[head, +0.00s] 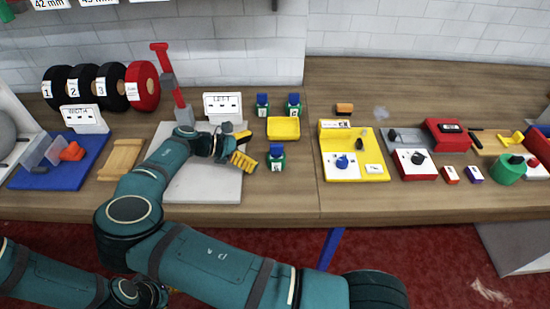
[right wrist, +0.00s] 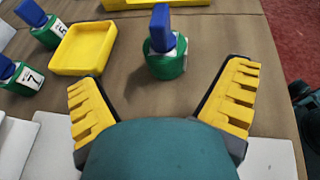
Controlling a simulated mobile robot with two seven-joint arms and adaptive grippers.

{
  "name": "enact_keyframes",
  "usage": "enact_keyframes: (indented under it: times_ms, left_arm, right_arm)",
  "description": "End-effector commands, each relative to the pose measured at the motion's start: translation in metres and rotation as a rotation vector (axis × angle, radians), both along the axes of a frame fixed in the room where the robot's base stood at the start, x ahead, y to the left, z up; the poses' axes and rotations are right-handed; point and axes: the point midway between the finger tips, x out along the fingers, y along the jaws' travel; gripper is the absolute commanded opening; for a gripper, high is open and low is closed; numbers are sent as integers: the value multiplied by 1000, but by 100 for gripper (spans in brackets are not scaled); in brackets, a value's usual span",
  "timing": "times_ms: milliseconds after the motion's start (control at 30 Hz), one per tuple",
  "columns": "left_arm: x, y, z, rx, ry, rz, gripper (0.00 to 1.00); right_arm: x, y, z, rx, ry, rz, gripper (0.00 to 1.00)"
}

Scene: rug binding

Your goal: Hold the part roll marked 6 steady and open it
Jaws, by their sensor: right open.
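Several green part rolls with blue tops are on the bench. One roll (head: 277,158) stands alone in front of the yellow tray (head: 283,128); it also shows between and beyond my fingers in the right wrist view (right wrist: 165,62). Its number is not legible. Two more stand behind: a left one (head: 262,106), marked 7 in the right wrist view (right wrist: 22,78), and a right one (head: 294,105), whose label there could be 5 or 6 (right wrist: 47,33). My right gripper (head: 248,148) is open and empty, just left of the front roll, apart from it. My left gripper is not seen.
A grey-white board (head: 205,185) lies under my right arm, with a LEFT sign (head: 222,107) behind it. A yellow fixture (head: 352,152) stands to the right. Black rolls and a red roll (head: 142,86) stand at the back left.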

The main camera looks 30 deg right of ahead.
Motion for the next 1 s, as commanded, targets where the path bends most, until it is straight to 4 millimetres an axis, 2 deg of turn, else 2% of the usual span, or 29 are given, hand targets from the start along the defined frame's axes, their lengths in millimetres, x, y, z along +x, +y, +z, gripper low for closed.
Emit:
enact_keyframes:
  times_ms: [133,467,700,1000]
  left_arm:
    - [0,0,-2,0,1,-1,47]
    - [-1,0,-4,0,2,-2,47]
    - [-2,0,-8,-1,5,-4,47]
    - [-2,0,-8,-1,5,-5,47]
  right_arm:
    - [-9,-22,-10,-2,1,-1,97]
    - [-20,-44,-20,-3,1,-1,97]
    - [-34,-70,-33,-2,1,0,97]
    - [-37,-77,-35,1,-1,3,97]
